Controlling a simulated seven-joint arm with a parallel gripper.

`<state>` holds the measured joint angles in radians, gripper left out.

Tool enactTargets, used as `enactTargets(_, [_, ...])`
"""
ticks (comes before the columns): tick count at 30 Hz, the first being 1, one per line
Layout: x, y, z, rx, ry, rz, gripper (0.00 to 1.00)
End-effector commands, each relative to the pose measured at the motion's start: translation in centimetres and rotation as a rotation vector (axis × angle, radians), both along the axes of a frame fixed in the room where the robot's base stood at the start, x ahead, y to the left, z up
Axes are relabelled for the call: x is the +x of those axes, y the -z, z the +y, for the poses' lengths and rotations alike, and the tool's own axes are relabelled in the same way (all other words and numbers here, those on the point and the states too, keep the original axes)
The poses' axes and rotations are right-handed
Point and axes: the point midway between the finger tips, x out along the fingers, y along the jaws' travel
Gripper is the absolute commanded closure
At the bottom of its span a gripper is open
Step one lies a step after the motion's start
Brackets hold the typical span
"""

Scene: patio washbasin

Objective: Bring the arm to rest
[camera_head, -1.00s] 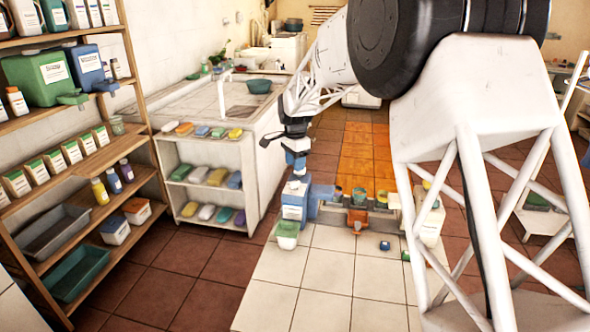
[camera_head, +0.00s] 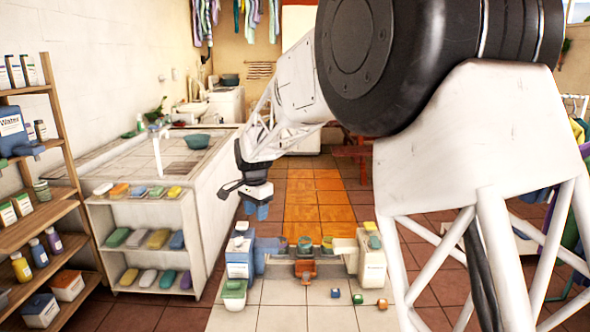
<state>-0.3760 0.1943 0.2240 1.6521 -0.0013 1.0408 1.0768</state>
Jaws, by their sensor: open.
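My arm reaches from the upper right down to the left in the head view, its white links and large black joint covering much of the right side. My gripper (camera_head: 262,211) hangs at the end of the arm, pointing down, with a dark wrist and blue lower part. It is open; its fingers are small in this view, and I see nothing held between them. It appears above the blue and white container (camera_head: 240,262) at the left end of a low row of items on the floor.
The row includes an orange item (camera_head: 305,268) and a white container (camera_head: 372,265). A washbasin counter (camera_head: 208,190) with soap shelves stands left, beside a wooden rack (camera_head: 62,120). Orange floor tiles (camera_head: 315,205) behind are clear.

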Motion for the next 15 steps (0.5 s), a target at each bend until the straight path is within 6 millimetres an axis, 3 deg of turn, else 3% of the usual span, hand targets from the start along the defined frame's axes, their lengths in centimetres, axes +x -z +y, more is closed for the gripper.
enactTargets(6, [-3.9,-2.9,-5.1,0.003,-0.066,-0.023,0.60])
enactTargets(15, [-9.9,-5.8,-11.1,0.000,-0.163,-0.052,0.60])
